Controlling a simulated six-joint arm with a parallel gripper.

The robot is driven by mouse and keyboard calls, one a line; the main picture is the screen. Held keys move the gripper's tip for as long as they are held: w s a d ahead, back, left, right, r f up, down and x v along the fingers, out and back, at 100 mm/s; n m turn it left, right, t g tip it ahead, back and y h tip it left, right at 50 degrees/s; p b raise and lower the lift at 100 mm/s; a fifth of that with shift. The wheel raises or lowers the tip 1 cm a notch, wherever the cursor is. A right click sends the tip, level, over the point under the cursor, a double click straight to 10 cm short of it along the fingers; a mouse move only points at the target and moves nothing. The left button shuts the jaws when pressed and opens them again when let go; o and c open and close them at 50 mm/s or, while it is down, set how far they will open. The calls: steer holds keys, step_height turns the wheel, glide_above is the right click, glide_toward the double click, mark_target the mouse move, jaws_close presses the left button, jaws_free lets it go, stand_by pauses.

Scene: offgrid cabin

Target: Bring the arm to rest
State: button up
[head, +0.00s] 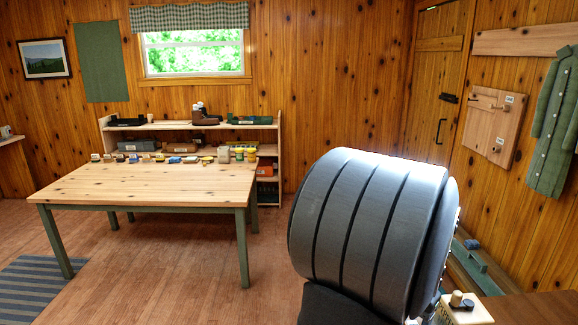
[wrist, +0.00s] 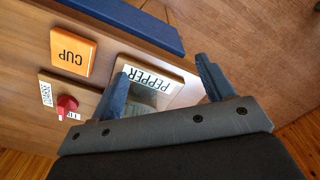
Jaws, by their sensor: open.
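My gripper (wrist: 164,68) shows in the wrist view with its two blue-grey fingers spread apart. A wooden piece with a white label reading PEPPER (wrist: 150,80) lies beyond and between the fingers; the left finger covers part of it. I cannot tell how far it is from the fingertips. Nothing is clearly held. In the head view my gripper is not visible; a large dark grey rounded part, which seems to be my arm, fills the lower right.
In the wrist view, an orange CUP tag (wrist: 73,52), a red knob (wrist: 66,106) on a labelled wooden block and a blue strip (wrist: 130,22) lie nearby. In the head view, a wooden table (head: 150,186) has small items along its back edge; a shelf (head: 190,128) stands behind.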

steer(key=w+a+f+n, duration=0.5)
steer(key=w+a+f, duration=0.4)
steer(key=a+f, duration=0.1)
steer(key=shift+w+a+f+n, duration=0.3)
steer(key=shift+w, duration=0.05)
steer(key=o, duration=0.6)
steer(key=s+d+r+m, duration=0.7)
steer(key=s+d+r, duration=0.1)
steer(key=s+r, duration=0.3)
steer(key=s+d+r+m, duration=0.75)
steer(key=s+r, duration=0.25)
steer(key=r, duration=0.2)
steer(key=shift+n, duration=0.35)
steer(key=f, duration=0.6)
steer(key=d+f, duration=0.1)
steer(key=f, duration=0.2)
steer(key=shift+s+f, duration=0.15)
steer(key=shift+f, duration=0.25)
